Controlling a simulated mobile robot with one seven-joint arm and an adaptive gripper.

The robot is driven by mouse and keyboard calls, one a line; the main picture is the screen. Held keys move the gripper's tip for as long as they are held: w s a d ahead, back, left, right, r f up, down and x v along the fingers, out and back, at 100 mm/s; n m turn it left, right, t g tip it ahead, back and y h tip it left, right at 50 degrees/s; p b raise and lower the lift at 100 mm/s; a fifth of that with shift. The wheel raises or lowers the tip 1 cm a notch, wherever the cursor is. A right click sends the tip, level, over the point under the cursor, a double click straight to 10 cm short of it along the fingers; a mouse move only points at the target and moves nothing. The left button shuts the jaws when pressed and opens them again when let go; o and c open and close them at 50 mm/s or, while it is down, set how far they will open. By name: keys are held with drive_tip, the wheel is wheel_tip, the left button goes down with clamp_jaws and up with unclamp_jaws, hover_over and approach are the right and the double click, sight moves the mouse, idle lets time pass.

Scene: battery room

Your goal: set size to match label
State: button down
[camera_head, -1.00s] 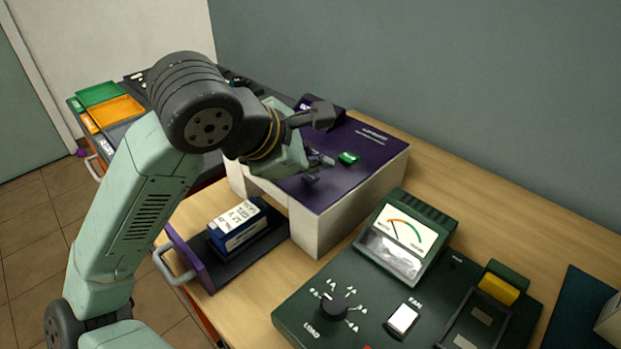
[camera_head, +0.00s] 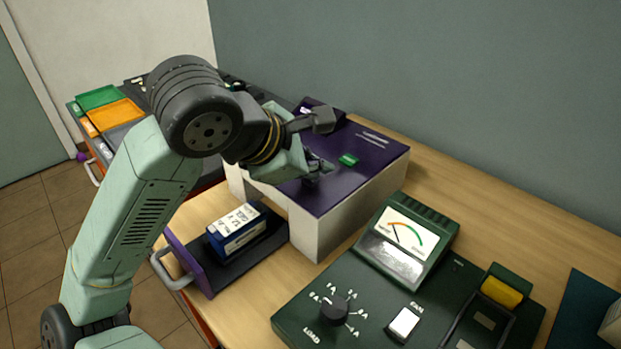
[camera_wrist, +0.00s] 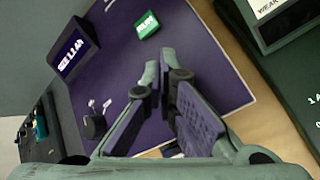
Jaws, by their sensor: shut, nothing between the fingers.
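A purple-topped box (camera_head: 365,185) with pale sides stands on the bench. In the wrist view its purple top (camera_wrist: 205,60) carries a small display (camera_wrist: 73,50) with white text that seems to read a size in AH. A dark knob (camera_wrist: 95,125) with small pale marks beside it sits near the display. A green button (camera_wrist: 147,25) is on the same top and also shows in the head view (camera_head: 348,159). My gripper (camera_head: 314,176) is shut and empty over the top, apart from knob and button. A blue battery (camera_head: 238,232) with a white label lies on the pulled-out tray (camera_head: 262,256); its text is upside down and unclear.
A green tester (camera_head: 375,300) with a meter, a LOAD dial (camera_head: 334,309) and a FAN switch stands at the front right. Green (camera_head: 100,96) and orange (camera_head: 116,112) trays lie at the back left. Bare bench (camera_head: 470,190) runs along the wall.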

sight(314, 182)
drive_tip(key=shift+f, duration=0.15)
idle(0.5)
drive_tip(key=shift+r, duration=0.8)
drive_tip(key=shift+r+p, duration=1.3)
drive_tip(key=shift+r, duration=1.25)
